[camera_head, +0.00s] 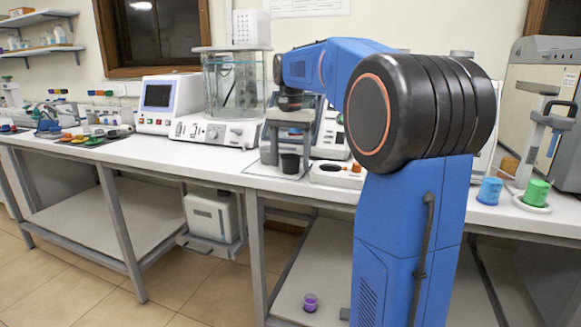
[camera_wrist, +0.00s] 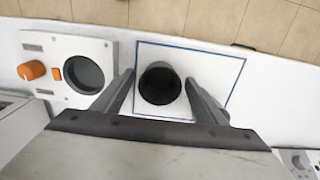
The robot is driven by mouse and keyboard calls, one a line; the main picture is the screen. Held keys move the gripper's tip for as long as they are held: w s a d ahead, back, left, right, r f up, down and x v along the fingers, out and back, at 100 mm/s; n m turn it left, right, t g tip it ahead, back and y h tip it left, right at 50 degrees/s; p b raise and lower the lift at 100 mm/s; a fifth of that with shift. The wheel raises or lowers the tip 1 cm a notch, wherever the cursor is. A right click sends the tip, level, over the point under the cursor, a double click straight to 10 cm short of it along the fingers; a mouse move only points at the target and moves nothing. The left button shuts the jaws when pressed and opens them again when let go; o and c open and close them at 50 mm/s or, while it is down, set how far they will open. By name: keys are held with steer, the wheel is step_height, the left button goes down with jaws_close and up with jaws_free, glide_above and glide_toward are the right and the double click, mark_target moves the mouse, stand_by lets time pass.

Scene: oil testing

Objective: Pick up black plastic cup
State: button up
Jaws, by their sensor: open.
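The black plastic cup (camera_head: 290,163) stands upright on the white bench top, near its front edge. In the wrist view the cup (camera_wrist: 160,84) shows from above, inside a blue-outlined square (camera_wrist: 215,65). My gripper (camera_wrist: 160,88) is open, with one finger on each side of the cup and a visible gap at both sides. In the head view my gripper (camera_head: 290,135) is just above the cup, pointing down. Whether the fingertips reach down beside the cup's wall is hard to tell.
A white device with a round dark well and orange knob (camera_wrist: 82,75) sits close left of the cup in the wrist view. A glass-tank apparatus (camera_head: 230,90) stands behind left. Blue (camera_head: 490,190) and green (camera_head: 537,192) cups stand at the right. The bench edge is near.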

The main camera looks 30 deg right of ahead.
steer(key=c, duration=1.1)
step_height(320, 180, up, 10)
